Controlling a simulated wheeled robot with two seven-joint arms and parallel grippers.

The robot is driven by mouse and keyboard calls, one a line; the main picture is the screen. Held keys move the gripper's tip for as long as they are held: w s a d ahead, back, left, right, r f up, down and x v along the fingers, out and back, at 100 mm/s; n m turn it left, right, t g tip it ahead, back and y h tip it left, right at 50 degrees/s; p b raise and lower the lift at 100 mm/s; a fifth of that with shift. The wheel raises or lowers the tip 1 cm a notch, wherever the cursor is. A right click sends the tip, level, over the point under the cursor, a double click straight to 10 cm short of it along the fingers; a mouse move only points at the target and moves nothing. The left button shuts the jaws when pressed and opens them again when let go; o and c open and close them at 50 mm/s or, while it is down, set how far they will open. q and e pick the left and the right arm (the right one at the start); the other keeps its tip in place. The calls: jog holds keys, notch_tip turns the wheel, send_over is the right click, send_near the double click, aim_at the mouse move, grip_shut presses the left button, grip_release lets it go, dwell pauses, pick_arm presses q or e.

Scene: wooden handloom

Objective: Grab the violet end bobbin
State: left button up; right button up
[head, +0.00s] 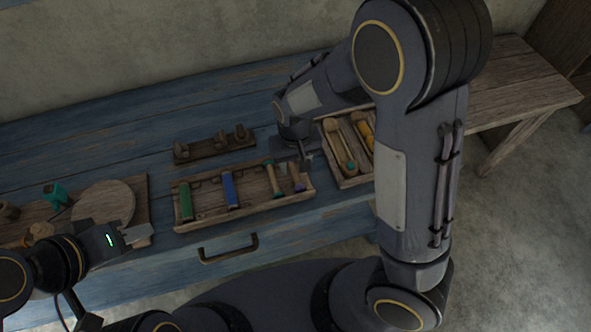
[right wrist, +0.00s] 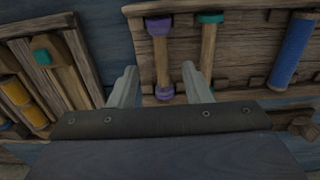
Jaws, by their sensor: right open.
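The violet end bobbin (right wrist: 162,58) is a bare wooden spool with violet ends, lying in a wooden tray. In the head view it (head: 297,177) is at the right end of that tray (head: 243,211). My right gripper (right wrist: 160,85) is open, and in its wrist view the bobbin shows between the two fingers, beyond the fingertips. Contact cannot be told. In the head view my right gripper (head: 304,158) is over the tray's right end, partly hidden by its own wrist. My left gripper (head: 140,235) is at the lower left, away from the bobbin; its jaw gap is unclear.
Beside it lie a teal-ended bobbin (right wrist: 208,48), a blue bobbin (right wrist: 294,52) and a green bobbin (head: 185,202). A second tray (head: 349,182) with yellow pieces stands to the right. A peg rack (head: 214,147) is behind. A drawer handle (head: 229,249) sticks out in front.

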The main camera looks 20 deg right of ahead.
aim_at(294, 172)
notch_tip(294, 172, down, 3)
jog(key=shift+w+a+f, duration=0.1)
jog(key=shift+a+f, duration=0.05)
grip_shut()
dwell(0.8)
